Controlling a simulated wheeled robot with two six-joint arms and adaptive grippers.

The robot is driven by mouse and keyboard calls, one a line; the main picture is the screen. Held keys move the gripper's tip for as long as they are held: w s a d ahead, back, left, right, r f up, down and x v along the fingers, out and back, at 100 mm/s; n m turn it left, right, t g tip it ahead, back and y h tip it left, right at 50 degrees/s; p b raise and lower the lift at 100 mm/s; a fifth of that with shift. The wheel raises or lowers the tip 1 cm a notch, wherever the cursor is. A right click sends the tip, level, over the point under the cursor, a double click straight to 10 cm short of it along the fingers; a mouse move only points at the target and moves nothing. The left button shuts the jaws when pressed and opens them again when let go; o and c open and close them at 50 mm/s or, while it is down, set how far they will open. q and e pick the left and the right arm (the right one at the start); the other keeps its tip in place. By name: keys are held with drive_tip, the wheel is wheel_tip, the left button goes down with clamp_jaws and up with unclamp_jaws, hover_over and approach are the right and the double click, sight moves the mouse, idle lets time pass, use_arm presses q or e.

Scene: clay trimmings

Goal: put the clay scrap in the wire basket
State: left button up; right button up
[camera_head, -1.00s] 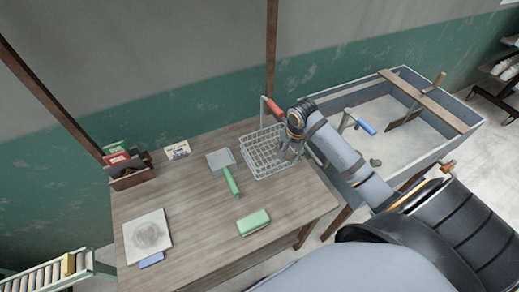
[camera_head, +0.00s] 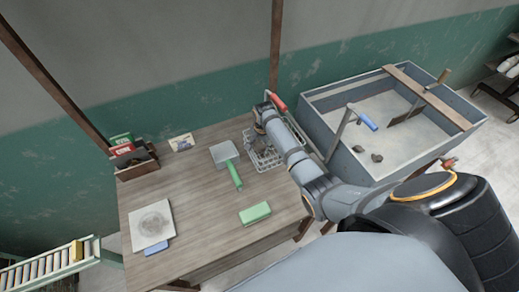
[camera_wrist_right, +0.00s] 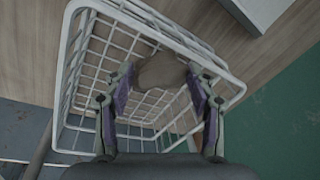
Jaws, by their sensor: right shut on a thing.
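The clay scrap (camera_wrist_right: 162,72) is a brownish lump between the fingertips of my right gripper in the right wrist view. My right gripper (camera_head: 260,148) is shut on it. The white wire basket (camera_wrist_right: 95,62) fills much of the wrist view, behind the fingers and the lump. In the head view the basket (camera_head: 270,163) stands at the table's right back edge, partly hidden by my right arm. The gripper is over the basket; how deep the lump sits against the rim I cannot tell. My left gripper is not in view.
The wooden table (camera_head: 190,205) holds a green-handled scraper (camera_head: 232,172), a green block (camera_head: 255,213), a pale square board (camera_head: 152,225) and a box of packets (camera_head: 136,165). A grey trough (camera_head: 350,185) at the right holds dark lumps (camera_head: 376,157) and a blue-handled tool (camera_head: 362,117).

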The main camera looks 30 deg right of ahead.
sight(260, 146)
drive_tip(key=shift+w+a+f, duration=0.15)
drive_tip(key=shift+f, duration=1.6)
drive_tip(key=o, duration=1.2)
drive_tip(key=shift+f, duration=0.1)
drive_tip(key=shift+r, duration=0.25)
wheel_tip(260, 146, up, 12)
drive_tip(key=s, duration=0.2)
drive_tip(key=shift+f, duration=0.2)
